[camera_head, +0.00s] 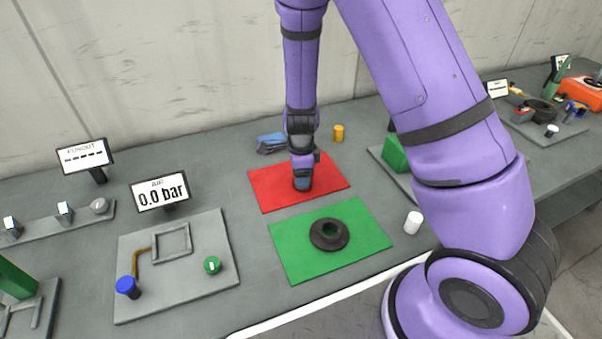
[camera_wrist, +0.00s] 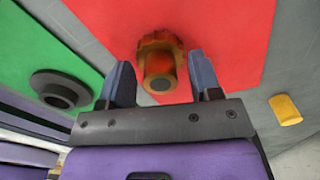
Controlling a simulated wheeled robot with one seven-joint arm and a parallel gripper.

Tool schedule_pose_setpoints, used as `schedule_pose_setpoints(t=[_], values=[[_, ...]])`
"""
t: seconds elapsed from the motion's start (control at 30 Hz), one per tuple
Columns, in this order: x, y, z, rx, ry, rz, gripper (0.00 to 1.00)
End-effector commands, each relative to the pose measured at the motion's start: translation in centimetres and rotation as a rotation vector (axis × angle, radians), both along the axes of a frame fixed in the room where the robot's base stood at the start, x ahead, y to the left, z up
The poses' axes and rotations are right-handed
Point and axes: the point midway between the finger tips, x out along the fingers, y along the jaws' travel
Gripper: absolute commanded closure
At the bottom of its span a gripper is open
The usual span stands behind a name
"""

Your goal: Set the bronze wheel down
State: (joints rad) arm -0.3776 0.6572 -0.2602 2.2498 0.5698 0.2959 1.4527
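The bronze wheel (camera_wrist: 160,62) shows in the wrist view over the red mat (camera_wrist: 230,32), its toothed rim on the mat side and its round hub towards my gripper. It appears to rest on the mat. My gripper (camera_wrist: 160,72) has its two fingers apart, one on each side of the hub, with a gap on both sides. In the head view my gripper (camera_head: 302,182) points down over the red mat (camera_head: 330,184), and the arm and fingers hide the wheel there.
A dark flanged ring (camera_head: 329,235) lies on the green mat (camera_head: 290,262) in front. A white cylinder (camera_head: 413,222) stands right of it. A yellow cylinder (camera_head: 338,133) and a blue item (camera_head: 271,142) are behind the red mat. A grey plate with fittings (camera_head: 190,280) lies left.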

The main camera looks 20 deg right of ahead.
Motion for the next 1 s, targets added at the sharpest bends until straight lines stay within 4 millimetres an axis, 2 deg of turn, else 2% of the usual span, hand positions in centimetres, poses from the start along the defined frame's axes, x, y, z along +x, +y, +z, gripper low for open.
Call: schedule_pose_setpoints(t=[0.27,0.37,0.73,1.0], values=[[0.1,0.0,0.8,-0.001,-0.004,0.002,0.42],[0.1,0.1,2.2,0.0,-0.004,0.002,0.42],[0.1,0.1,9.4,0.002,-0.005,0.003,0.42],[0.0,0.0,12.0,0.0,-0.002,0.0,0.42]])
